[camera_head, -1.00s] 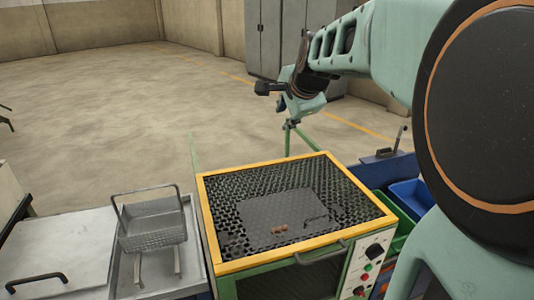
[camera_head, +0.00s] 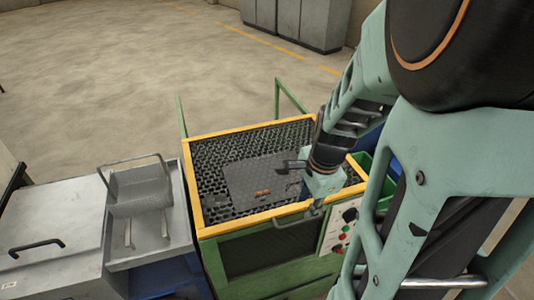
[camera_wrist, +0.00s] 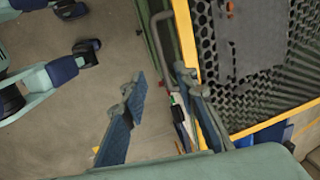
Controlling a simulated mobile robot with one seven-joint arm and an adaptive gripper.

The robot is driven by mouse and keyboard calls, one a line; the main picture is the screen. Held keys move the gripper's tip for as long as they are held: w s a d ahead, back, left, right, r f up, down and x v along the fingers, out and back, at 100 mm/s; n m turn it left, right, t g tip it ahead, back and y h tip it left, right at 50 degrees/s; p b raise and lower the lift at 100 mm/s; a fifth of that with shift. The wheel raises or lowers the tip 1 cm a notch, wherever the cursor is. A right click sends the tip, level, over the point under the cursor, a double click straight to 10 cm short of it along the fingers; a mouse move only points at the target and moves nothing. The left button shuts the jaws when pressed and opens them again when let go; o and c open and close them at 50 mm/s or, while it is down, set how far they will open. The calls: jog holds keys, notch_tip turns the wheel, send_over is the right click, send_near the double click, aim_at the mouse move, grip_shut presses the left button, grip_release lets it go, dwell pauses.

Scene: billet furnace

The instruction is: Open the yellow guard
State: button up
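The yellow guard (camera_head: 195,200) is a yellow frame with dark mesh, lying closed and flat on top of the green machine. Its grey bar handle (camera_head: 290,222) is on the front edge. In the wrist view the guard's yellow edge (camera_wrist: 184,35) and the handle (camera_wrist: 154,38) are at the upper middle. My gripper (camera_head: 315,208) is over the guard's front right part, near the handle's right end. The handle lies just beyond the fingertips. Contact cannot be told.
A control panel (camera_head: 341,225) with knobs and buttons is on the machine's front right. Small brown pieces (camera_head: 262,193) show under the mesh. A wire basket (camera_head: 140,190) stands on a metal tray at left. Green and blue bins are at right. The floor behind is open.

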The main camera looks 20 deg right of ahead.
aim_at(299, 222)
jog(key=f+b, duration=0.2)
jog(key=f, duration=0.1)
jog(key=w+f+b, duration=0.1)
jog(key=f+b, duration=0.2)
jog(key=w+f+b, duration=0.1)
jog(key=f+b, duration=0.1)
jog(key=f, duration=0.1)
jog(key=shift+f, duration=0.25)
grip_shut()
